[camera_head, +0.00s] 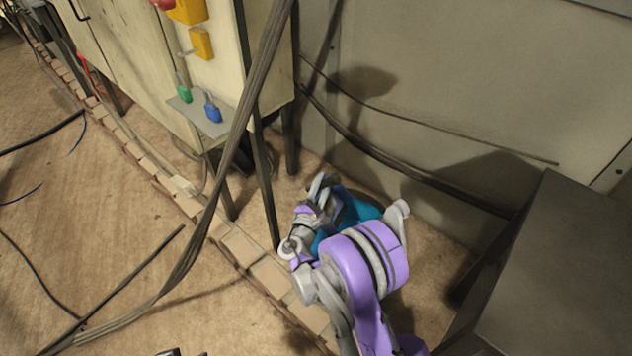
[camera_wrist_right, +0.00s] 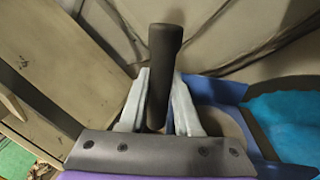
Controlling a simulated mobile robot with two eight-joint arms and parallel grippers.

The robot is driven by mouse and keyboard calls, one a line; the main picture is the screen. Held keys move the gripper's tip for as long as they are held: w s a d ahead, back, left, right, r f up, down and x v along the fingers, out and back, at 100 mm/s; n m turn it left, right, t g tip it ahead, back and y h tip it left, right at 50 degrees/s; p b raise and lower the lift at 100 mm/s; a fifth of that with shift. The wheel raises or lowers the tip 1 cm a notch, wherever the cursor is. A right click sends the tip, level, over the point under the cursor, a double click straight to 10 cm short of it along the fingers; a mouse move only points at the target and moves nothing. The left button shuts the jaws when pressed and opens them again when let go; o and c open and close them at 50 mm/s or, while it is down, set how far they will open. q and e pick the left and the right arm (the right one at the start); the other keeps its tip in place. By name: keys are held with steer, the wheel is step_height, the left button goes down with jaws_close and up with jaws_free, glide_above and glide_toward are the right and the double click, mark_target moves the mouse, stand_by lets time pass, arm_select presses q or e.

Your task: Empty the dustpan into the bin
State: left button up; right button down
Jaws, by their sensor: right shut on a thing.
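My right gripper (camera_head: 322,188) reaches down to the corner by the cabinet legs, at the lower middle of the head view. In the right wrist view its two pale fingers (camera_wrist_right: 157,98) are shut on a dark, rounded handle (camera_wrist_right: 164,50), which stands up between them. A blue part (camera_wrist_right: 222,92), probably the dustpan, lies just right of the fingers, with a bright teal surface (camera_wrist_right: 290,112) beyond it. In the head view a teal thing (camera_head: 360,207) shows behind my gripper, mostly hidden by my arm. I cannot tell whether it is the bin. The pan's contents are not clear. My left gripper is not clearly seen.
A pale cabinet (camera_head: 140,70) on dark legs stands at the left, with a thick cable bundle (camera_head: 235,150) crossing in front. A grey wall (camera_head: 450,80) closes the back. A dark box (camera_head: 560,270) stands at the right. Loose cables lie on the brown floor (camera_head: 80,220).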

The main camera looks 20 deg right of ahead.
steer(key=f, duration=0.1)
steer(key=f+b, duration=0.1)
steer(key=shift+s+d+f, duration=0.15)
steer(key=shift+d+f, duration=0.05)
steer(key=shift+f, duration=0.1)
steer(key=shift+s+d+r+m, duration=0.45)
steer(key=shift+s+d+m, duration=0.25)
steer(key=shift+m, duration=0.2)
steer(key=shift+s+d+r+m+h, duration=0.2)
steer(key=shift+s+d+m+h, duration=0.2)
steer(key=shift+s+d+m, duration=0.3)
steer(key=shift+w, duration=0.1)
stand_by(0.9)
